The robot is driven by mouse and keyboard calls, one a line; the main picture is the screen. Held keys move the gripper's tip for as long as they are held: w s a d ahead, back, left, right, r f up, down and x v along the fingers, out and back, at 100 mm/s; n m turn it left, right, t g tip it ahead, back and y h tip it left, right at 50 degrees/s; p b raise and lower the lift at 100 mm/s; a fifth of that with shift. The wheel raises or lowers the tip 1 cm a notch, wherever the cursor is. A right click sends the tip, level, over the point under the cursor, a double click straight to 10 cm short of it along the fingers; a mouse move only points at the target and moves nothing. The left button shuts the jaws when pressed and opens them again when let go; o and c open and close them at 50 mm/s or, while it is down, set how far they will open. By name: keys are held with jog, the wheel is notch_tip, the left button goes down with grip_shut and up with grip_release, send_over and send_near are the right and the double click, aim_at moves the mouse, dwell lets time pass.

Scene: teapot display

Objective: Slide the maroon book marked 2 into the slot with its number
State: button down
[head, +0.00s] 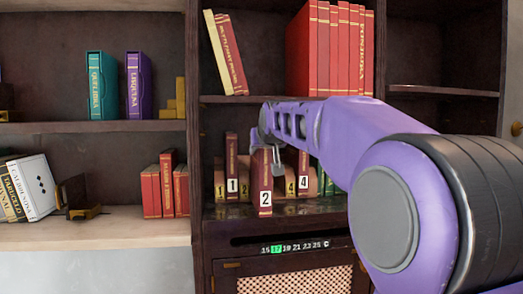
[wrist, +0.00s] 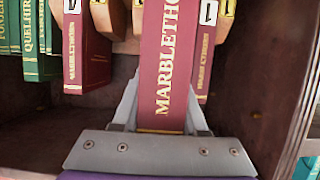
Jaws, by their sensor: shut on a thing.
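The maroon book marked 2 (head: 265,180) stands about upright in front of the wooden numbered rack on the middle shelf. My gripper (head: 268,148) is shut on its upper part; the wrist view shows the book's spine (wrist: 167,60) between both fingers (wrist: 161,112). The rack (head: 289,188) bears tan dividers with number labels. A maroon book marked 1 (head: 231,165) stands in it to the left, and one marked 4 (head: 303,170) to the right.
Green books (wrist: 38,40) stand beside the rack, at the right in the head view. The shelf's front edge (head: 320,208) lies below the held book, with a lit number strip (head: 295,247) under it. A dark upright panel (head: 195,150) bounds the compartment on the left.

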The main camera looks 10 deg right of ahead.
jog(key=shift+s+r, duration=0.2)
jog(key=shift+s, duration=0.05)
dwell(0.3)
jog(key=shift+r, duration=0.1)
dwell(0.8)
